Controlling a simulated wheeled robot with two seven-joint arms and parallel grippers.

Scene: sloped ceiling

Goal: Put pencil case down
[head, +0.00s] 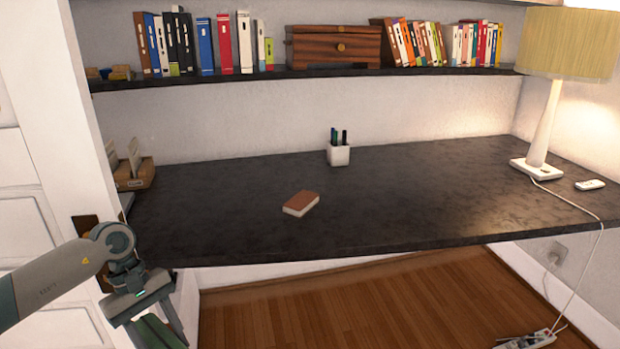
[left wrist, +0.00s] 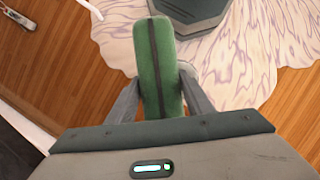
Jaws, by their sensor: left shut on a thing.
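The pencil case (left wrist: 158,65) is green with a dark zip line along its length. In the left wrist view it sits between the two fingers of my left gripper (left wrist: 160,98), which is shut on it. In the head view my left gripper (head: 155,318) is at the lower left, below the level of the desk top and in front of its left end. Only part of the green pencil case (head: 155,333) shows there, at the bottom edge. The dark desk (head: 400,205) is above and beyond the gripper. My right gripper is in neither view.
A brown book (head: 301,203) lies mid-desk, and a white pen cup (head: 339,155) stands behind it. A lamp (head: 538,130) stands at the right, a card box (head: 135,175) at the left. Much of the desk is clear. A white door (head: 50,150) stands close at left.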

